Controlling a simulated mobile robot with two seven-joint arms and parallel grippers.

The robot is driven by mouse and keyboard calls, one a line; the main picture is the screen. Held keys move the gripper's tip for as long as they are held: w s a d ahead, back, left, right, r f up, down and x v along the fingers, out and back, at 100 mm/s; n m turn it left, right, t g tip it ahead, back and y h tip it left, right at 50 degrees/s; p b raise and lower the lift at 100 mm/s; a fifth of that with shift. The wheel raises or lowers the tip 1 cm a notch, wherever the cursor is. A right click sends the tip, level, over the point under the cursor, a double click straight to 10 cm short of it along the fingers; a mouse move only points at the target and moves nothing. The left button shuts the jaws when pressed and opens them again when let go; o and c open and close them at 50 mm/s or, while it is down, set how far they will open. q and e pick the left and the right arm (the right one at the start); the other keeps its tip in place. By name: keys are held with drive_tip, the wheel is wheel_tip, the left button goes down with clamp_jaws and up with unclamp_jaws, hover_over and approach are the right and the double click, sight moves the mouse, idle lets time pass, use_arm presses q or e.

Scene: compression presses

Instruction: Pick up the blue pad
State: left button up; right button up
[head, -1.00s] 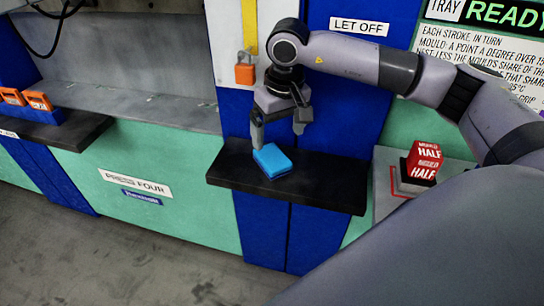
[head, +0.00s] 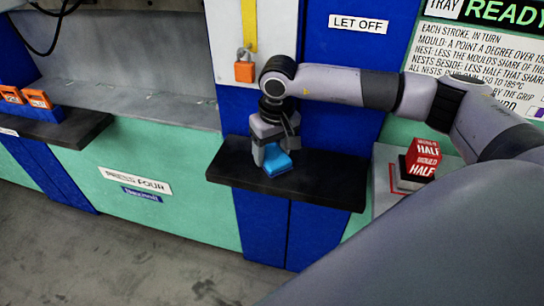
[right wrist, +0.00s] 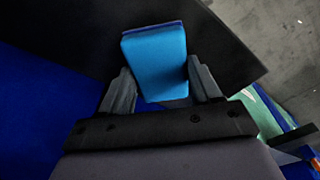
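The blue pad (head: 278,166) lies on the black shelf (head: 325,185) in front of the blue panel. My right gripper (head: 276,156) is directly over it in the head view, pointing down, with a finger on either side of the pad. In the right wrist view the pad (right wrist: 155,62) sits between the two fingers (right wrist: 159,68). The fingers look open around it; whether either one touches the pad is hard to tell. My left gripper is not in view.
A red stacked block marked HALF (head: 422,160) stands on a grey ledge right of the shelf. An orange padlock (head: 244,70) hangs on the panel behind.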

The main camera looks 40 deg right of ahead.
sight(272, 155)
drive_tip(key=shift+c, duration=0.6)
drive_tip(key=shift+r, duration=0.1)
drive_tip(key=shift+s+a+r, duration=0.1)
drive_tip(key=shift+a+r, duration=0.05)
drive_tip(key=shift+r, duration=0.45)
wheel_tip(272, 155, up, 6)
drive_tip(key=shift+f, duration=0.1)
drive_tip(key=s+a+b, duration=0.2)
drive_tip(key=s+a, duration=1)
drive_tip(key=a, duration=0.3)
drive_tip(key=shift+s, duration=0.4)
